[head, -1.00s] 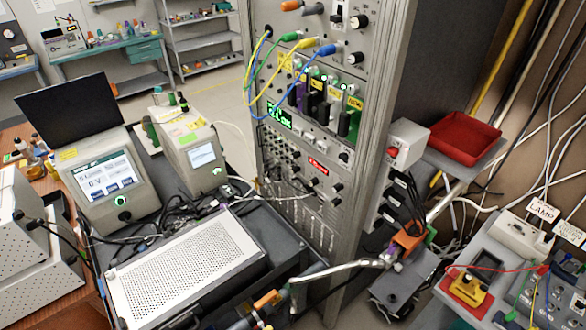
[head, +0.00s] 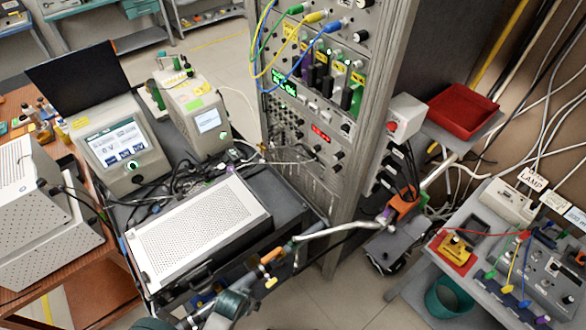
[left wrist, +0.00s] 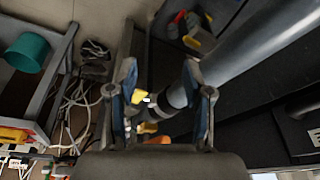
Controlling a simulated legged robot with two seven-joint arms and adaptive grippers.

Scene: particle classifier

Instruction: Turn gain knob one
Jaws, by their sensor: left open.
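The instrument rack (head: 350,200) stands in the middle of the head view, with several black knobs on its face. One knob (head: 361,36) is near the top, beside the plugged cables. Another knob (head: 338,155) is lower, to the right of the red display. The labels are too small to tell which is gain knob one. My left gripper (left wrist: 160,75) is open in the left wrist view, with nothing held between its blue-padded fingers. It faces downward and is apart from the rack's knobs. Part of my left arm shows at the bottom of the head view. My right gripper is not in view.
A cart with a perforated white box (head: 200,228) stands in front of the rack. A bent pale metal bar (head: 345,227) and an orange-handled tool (head: 270,257) lie near the cart's right edge. A red tray (head: 464,113) and a bench with wires (head: 520,265) are at right.

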